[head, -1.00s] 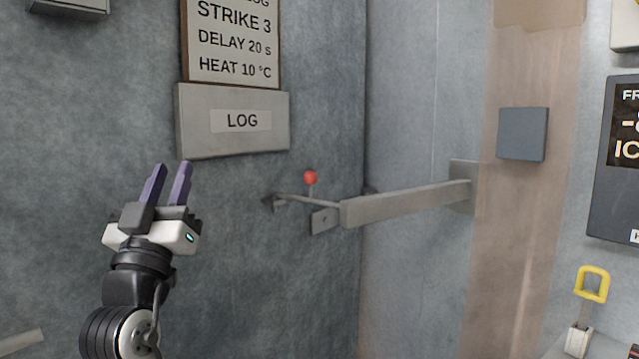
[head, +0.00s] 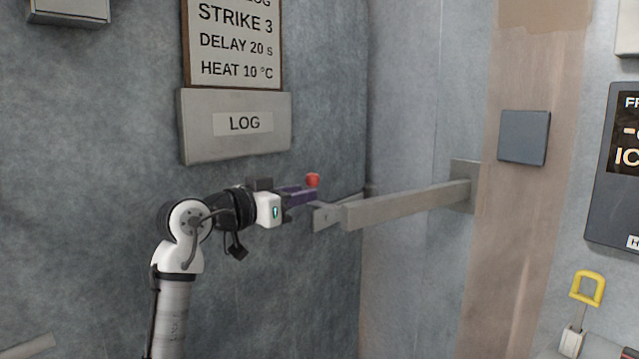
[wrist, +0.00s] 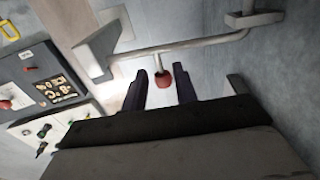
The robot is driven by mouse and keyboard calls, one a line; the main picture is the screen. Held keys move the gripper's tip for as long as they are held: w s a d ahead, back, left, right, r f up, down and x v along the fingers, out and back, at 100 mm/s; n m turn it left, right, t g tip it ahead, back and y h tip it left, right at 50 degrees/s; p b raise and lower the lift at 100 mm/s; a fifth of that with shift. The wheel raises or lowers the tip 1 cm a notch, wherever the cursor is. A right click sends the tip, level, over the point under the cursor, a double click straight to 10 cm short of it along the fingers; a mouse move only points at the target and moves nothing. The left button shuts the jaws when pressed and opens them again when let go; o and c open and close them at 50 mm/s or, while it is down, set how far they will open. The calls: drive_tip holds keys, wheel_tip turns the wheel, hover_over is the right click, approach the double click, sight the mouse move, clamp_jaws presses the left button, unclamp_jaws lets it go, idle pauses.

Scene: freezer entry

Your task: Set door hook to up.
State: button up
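The door hook is a thin metal rod (wrist: 195,43) with a red knob (head: 313,180) on a short stem. It runs from a wall bracket (wrist: 252,19) to the end of a grey bar (head: 408,204) in the corner. My gripper (head: 305,195) is level beside the knob, its dark purple fingers pointing right and partly covering the hook. In the wrist view the red knob (wrist: 163,80) shows between the spread fingertips, with gaps on both sides. I see no clear contact. My gripper is open and empty.
A grey LOG box (head: 236,126) hangs on the wall just above my arm, below a sign (head: 234,42). A square blue-grey plate (head: 524,137) is right of the bar. A dark display panel (head: 615,165) and a yellow handle (head: 587,288) are far right. Below the hook the wall is clear.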

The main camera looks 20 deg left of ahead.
drive_tip(key=p+x, duration=0.1)
drive_tip(key=x, duration=0.5)
drive_tip(key=shift+c, duration=0.4)
clamp_jaws()
